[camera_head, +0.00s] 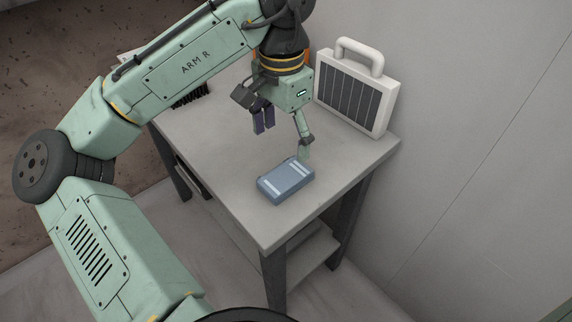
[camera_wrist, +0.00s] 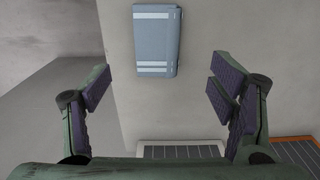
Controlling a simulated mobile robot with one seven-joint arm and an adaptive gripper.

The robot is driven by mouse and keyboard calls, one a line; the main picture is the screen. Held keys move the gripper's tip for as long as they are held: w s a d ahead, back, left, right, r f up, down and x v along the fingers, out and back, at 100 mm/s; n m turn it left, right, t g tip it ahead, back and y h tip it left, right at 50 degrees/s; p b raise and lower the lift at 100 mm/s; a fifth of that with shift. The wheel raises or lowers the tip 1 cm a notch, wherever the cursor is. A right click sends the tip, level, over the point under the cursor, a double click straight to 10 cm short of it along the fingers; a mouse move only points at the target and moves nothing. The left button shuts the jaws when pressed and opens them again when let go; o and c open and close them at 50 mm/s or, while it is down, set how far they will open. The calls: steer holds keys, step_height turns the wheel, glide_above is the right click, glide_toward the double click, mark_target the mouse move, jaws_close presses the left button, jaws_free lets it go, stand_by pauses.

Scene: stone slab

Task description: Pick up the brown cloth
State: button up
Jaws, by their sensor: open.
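A blue-grey folded cloth or flat pad (camera_head: 286,181) with white stripes lies on the table. It also shows in the wrist view (camera_wrist: 157,42) at the top, beyond my fingertips. No brown cloth shows in either view. My gripper (camera_head: 284,135) is open and empty above the table, a little behind the blue-grey item. In the head view one finger overlaps the item's back corner; I cannot tell whether they touch. In the wrist view the two fingers of my gripper (camera_wrist: 160,90) are wide apart, with bare table between them.
The grey table (camera_head: 225,150) has clear room left and front of the item. A white case with a handle and dark slatted front (camera_head: 352,93) stands at the back right by the wall. A dark bristled or slatted thing (camera_head: 190,97) is partly hidden behind my arm.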

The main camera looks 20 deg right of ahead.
glide_above(286, 173)
steer(key=f, duration=0.4)
steer(key=shift+a+f, duration=0.3)
steer(key=shift+f, duration=0.1)
steer(key=shift+s+d+f+p, duration=0.1)
steer(key=shift+f+p, duration=0.1)
steer(key=shift+f, duration=0.7)
steer(key=shift+w+d+f+p, duration=0.1)
steer(key=shift+f+p, duration=0.1)
steer(key=shift+f, duration=0.75)
steer(key=shift+s+d+f+p, duration=0.1)
steer(key=shift+f+p, duration=0.1)
steer(key=shift+f, duration=0.7)
steer(key=shift+c, duration=0.4)
steer(key=c, duration=1.2)
